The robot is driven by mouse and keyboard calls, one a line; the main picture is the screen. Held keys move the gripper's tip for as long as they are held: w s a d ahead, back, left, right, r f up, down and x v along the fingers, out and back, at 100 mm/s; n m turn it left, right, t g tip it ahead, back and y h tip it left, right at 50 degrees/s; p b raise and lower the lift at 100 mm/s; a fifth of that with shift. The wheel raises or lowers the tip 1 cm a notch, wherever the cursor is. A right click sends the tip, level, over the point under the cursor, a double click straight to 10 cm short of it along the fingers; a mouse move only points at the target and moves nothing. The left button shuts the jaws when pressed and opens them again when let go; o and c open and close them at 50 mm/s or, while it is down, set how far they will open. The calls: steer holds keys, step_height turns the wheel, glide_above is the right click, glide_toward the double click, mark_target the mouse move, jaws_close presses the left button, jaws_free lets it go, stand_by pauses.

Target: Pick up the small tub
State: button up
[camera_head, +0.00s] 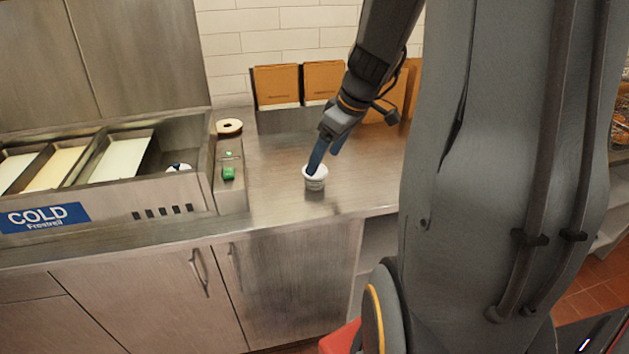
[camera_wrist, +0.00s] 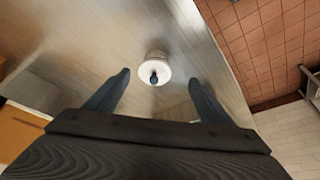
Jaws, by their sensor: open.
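The small tub (camera_head: 316,181) is white with a dark marking on its side and stands upright on the steel counter near its front edge. The head view does not clearly show whether a finger touches the tub.
A cold well (camera_head: 110,160) with several pans lies left. A narrow steel box with a green button (camera_head: 228,173) stands beside it, a bagel (camera_head: 229,127) behind. Orange-brown packets (camera_head: 277,85) line the back wall. The counter (camera_head: 270,190) around the tub is clear; its front edge is close.

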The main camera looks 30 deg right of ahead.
mark_target(315, 178)
steer(key=shift+w+d+p+x, duration=0.15)
steer(key=shift+p+x, duration=0.15)
steer(key=shift+x, duration=0.95)
steer(key=shift+w+d+p+x, duration=0.15)
steer(key=shift+p+x, duration=0.2)
steer(key=shift+x, duration=0.95)
steer(key=shift+w+p+x, duration=0.15)
steer(key=shift+p+x, duration=0.15)
steer(key=shift+x, duration=0.95)
steer(key=shift+r, duration=0.1)
steer(key=c, duration=1.2)
